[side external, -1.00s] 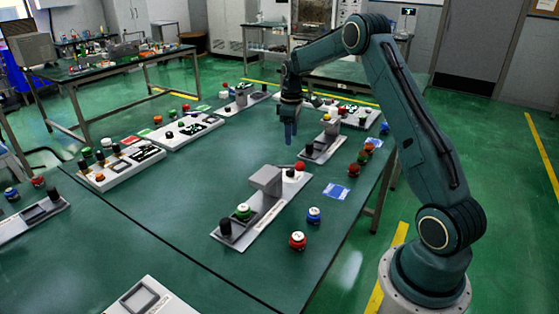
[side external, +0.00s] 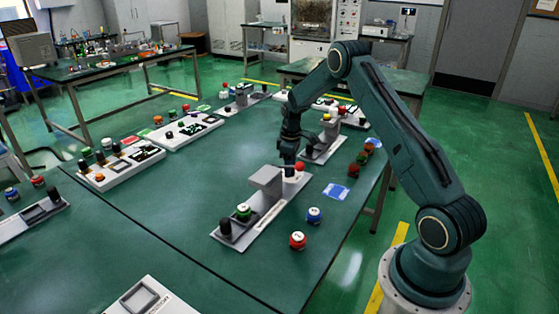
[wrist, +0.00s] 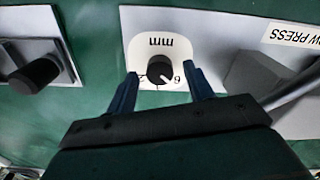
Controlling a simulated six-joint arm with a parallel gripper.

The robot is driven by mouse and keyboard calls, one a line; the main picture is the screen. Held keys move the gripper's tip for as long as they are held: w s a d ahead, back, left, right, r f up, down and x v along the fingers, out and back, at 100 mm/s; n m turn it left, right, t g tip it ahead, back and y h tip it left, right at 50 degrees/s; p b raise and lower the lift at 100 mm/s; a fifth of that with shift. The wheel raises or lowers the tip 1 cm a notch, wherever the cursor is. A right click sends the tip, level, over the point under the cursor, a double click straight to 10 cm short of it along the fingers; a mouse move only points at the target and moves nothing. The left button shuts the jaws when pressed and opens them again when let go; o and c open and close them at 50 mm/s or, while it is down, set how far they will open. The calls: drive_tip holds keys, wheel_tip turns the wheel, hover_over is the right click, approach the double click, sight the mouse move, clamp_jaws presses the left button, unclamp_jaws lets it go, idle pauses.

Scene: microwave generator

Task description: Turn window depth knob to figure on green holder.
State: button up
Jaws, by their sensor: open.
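The window depth knob (wrist: 159,69) is a round black knob on a white dial plate (wrist: 147,48) marked "mm" in the wrist view. The lettering is upside down. Its white pointer mark is toward the lower right, near a 6; a partly covered figure shows at lower left. My gripper (wrist: 162,76) is open, one finger on each side of the knob, apart from it as far as I can tell. In the side view my gripper (side external: 289,166) is low over the panel and hides most of the knob. The green holder (side external: 243,211) sits on the panel's near end; its figure is too small to read.
A grey block (side external: 265,179) stands on the same panel (side external: 258,222), beside my gripper. A red button (side external: 299,167) is close on its right. A blue holder (side external: 314,215) and a red holder (side external: 298,240) stand on the table to the right. Another black knob (wrist: 35,75) is at left in the wrist view.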

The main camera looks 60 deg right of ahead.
drive_tip(key=shift+f, duration=0.45)
drive_tip(key=c, duration=1)
drive_tip(key=shift+m, duration=0.4)
drive_tip(key=m, duration=0.4)
drive_tip(key=shift+m, duration=2.5)
